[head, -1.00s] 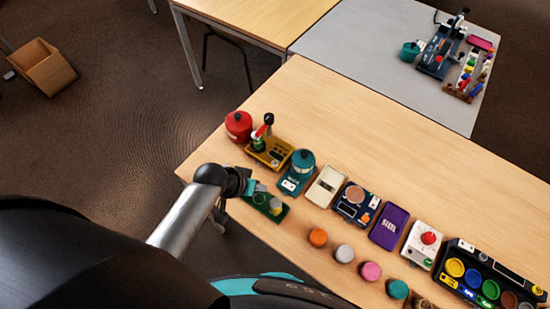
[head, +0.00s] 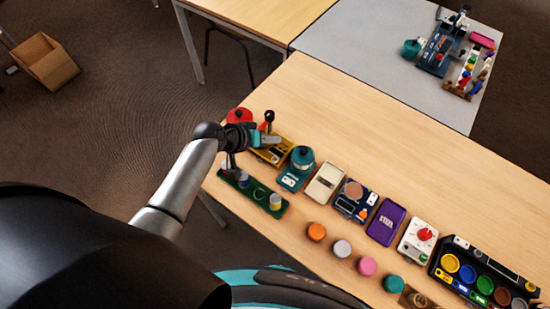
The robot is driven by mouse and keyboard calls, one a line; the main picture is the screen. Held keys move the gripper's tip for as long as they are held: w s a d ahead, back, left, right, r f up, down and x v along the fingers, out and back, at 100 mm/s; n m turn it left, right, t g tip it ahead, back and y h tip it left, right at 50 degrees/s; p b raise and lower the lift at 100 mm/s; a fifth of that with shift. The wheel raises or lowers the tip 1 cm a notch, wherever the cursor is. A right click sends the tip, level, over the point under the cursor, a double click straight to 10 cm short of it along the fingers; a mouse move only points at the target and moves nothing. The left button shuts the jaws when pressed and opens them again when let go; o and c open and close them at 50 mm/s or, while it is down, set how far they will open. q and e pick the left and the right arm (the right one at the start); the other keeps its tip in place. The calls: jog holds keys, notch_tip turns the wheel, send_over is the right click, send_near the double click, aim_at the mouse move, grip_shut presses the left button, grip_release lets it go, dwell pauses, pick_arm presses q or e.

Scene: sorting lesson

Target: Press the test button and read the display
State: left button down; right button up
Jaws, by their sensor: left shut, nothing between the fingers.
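A yellow device (head: 276,155) with a black-knobbed post stands at the left end of the wooden table. My left gripper (head: 266,140) is shut and empty, at this device and covering part of it. I cannot tell whether the fingers touch it. No button or display on it can be read clearly. A white device with a red knob (head: 425,234) stands further right. A navy device (head: 355,201) with a copper-coloured disc on top stands mid-row; its markings are too small to read. My right gripper is not in view.
Loose discs lie in front; the table behind is clear.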

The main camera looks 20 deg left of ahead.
aim_at(275, 160)
pick_arm(q)
notch_tip(275, 160, down, 8)
jog(key=b, duration=0.7)
jog(key=shift+f+b, duration=0.3)
jog(key=shift+b, duration=0.15)
dwell(1.4)
jog(key=shift+f, duration=0.4)
jog(key=shift+f+b, duration=0.5)
jog(key=shift+b, duration=0.15)
dwell(0.4)
jog(key=shift+r+p, duration=0.9)
jog(key=shift+p, duration=0.05)
jog(key=shift+r, duration=0.1)
